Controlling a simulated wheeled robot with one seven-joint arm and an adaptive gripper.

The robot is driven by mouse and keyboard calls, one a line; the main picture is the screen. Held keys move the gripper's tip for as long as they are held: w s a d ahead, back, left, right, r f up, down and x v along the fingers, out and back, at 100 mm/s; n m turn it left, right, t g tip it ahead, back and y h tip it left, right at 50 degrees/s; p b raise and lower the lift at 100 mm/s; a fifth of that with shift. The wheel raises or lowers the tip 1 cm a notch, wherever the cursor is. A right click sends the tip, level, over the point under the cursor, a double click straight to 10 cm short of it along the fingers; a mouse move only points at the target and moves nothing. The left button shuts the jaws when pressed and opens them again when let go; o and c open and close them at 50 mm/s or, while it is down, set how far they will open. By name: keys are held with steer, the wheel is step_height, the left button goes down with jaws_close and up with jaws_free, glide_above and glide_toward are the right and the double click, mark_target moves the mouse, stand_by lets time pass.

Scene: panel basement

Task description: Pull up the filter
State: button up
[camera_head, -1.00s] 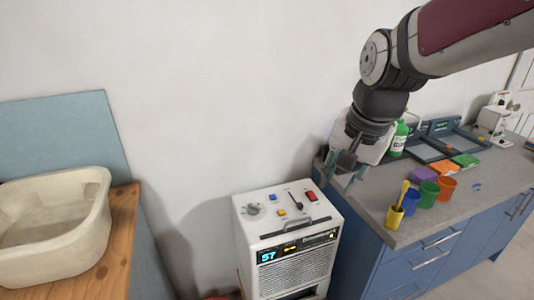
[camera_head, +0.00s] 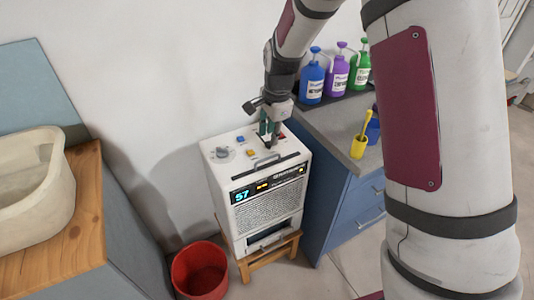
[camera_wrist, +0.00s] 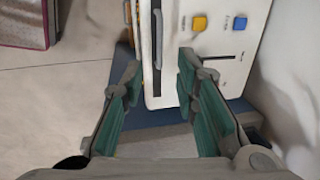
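A white box-shaped machine (camera_head: 257,190) with a lit "57" display and a grille stands on a small wooden stand. A dark bar-like handle (camera_head: 258,168) runs along the front of its top, perhaps the filter's grip; no filter is clearly visible. My gripper (camera_head: 268,139) is above the right part of the machine's top. In the wrist view, my gripper (camera_wrist: 160,75) is open and empty, its green-padded fingers on either side of the handle's line (camera_wrist: 157,40). I cannot tell its height above the handle.
A knob (camera_head: 222,153), blue button (camera_head: 240,139) and yellow button (camera_head: 252,152) share the machine's top. A blue cabinet (camera_head: 335,205) with bottles stands close at the right. A red bucket (camera_head: 200,272) and wooden counter with a basin (camera_head: 62,190) are at the left.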

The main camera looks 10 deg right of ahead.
steer(key=f, duration=0.3)
steer(key=w+f, duration=0.1)
steer(key=f, duration=0.2)
steer(key=w+f, duration=0.1)
steer(key=f, duration=0.3)
steer(key=shift+a, duration=0.25)
jaws_close()
